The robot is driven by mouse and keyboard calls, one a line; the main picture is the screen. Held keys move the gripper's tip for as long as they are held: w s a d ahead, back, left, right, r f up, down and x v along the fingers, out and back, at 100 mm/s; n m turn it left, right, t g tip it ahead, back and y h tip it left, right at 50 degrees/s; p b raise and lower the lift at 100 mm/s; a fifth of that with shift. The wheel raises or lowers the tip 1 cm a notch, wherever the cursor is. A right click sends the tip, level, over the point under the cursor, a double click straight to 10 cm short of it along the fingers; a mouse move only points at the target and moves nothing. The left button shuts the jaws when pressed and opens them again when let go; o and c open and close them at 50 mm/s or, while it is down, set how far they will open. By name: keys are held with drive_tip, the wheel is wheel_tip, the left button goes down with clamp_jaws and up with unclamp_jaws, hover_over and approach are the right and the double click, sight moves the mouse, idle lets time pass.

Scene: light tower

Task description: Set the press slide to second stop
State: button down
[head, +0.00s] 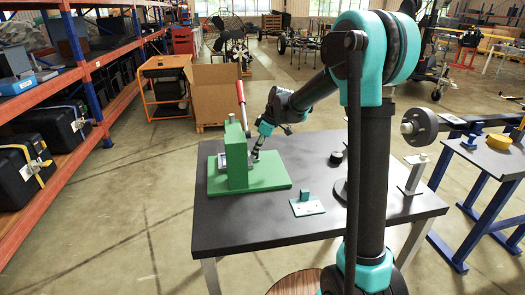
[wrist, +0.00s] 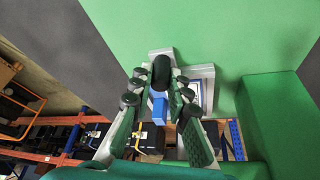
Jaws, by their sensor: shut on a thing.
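The green press (head: 237,158) stands upright on its green base plate (head: 268,183), at the left of the dark table. A lever with a red grip (head: 240,92) rises from its top. My gripper (head: 255,154) is at the right side of the press column. In the wrist view my gripper (wrist: 162,76) is shut on a black knob (wrist: 162,68), with a fingertip on each side. A blue piece (wrist: 158,104) shows between the fingers below the knob. A pale rail and a marked plate (wrist: 205,88) lie behind them, partly hidden by the fingers. I cannot read the slide's stop.
A blue-legged bench with a yellow ring (head: 498,141) is at the right. Orange shelving (head: 110,58) lines the left.

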drive_tip(key=shift+a, duration=0.1)
drive_tip(key=c, duration=1.7)
unclamp_jaws()
drive_tip(key=v, duration=1.2)
